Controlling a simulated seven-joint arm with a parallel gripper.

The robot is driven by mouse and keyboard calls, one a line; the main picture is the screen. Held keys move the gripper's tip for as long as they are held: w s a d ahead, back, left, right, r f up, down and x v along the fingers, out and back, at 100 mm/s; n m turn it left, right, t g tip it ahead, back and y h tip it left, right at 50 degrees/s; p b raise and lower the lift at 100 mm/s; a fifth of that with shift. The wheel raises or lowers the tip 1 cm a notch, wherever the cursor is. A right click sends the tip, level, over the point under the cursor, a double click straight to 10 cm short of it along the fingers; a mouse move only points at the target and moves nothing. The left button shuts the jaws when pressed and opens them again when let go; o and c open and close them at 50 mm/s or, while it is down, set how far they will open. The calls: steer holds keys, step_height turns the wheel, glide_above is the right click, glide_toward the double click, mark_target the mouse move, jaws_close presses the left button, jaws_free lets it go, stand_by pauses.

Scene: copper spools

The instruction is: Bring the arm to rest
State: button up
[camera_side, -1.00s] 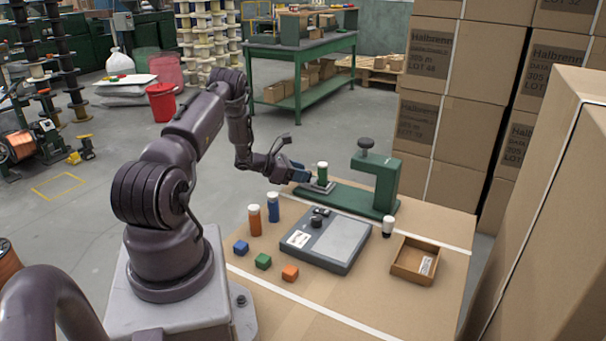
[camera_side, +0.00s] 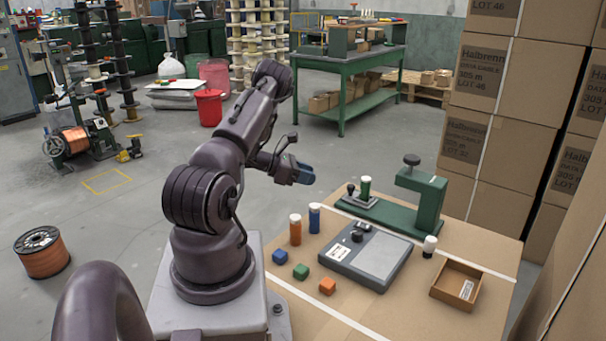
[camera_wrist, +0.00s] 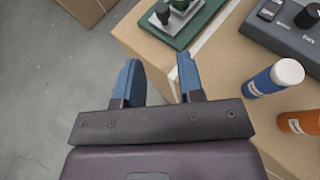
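My gripper (camera_side: 306,174) is held in the air, left of the green press and above the table's far left edge. In the wrist view my gripper (camera_wrist: 158,62) has its two blue fingers apart with nothing between them. The green cylinder (camera_side: 366,186) with a pale top stands upright on a small grey plate on the base of the green press (camera_side: 428,205), apart from the fingers. The cylinder's lower part also shows in the wrist view (camera_wrist: 180,4), cut off by the top edge.
An orange bottle (camera_side: 295,232) and a blue bottle (camera_side: 314,219) stand near the grey device (camera_side: 378,262). A white-and-black bottle (camera_side: 429,246) and an open box (camera_side: 453,301) are at right. Stacked cartons (camera_side: 490,130) stand behind.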

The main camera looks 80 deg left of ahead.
steer(key=shift+s+r, duration=0.25)
steer(key=shift+s, duration=0.35)
steer(key=w+d+r+m+g+h, duration=0.35)
steer(key=w+d+r+m, duration=0.3)
steer(key=d+r, duration=0.4)
steer(key=w+d+r+m+g+h, duration=0.2)
steer(key=w+d+r+m+h, duration=0.35)
steer(key=d, duration=0.75)
steer(key=s+d+r+m+g+y, duration=0.1)
steer(key=s+d+r+m+y, duration=0.3)
steer(key=d+m, duration=0.6)
steer(key=s+d+r+m+g+y, duration=0.1)
steer(key=s+d+r+m+y, duration=0.4)
steer(key=m, duration=0.9)
steer(key=s+d+r, duration=0.2)
steer(key=s+d, duration=0.1)
steer(key=d, duration=0.1)
steer(key=shift+d, duration=0.35)
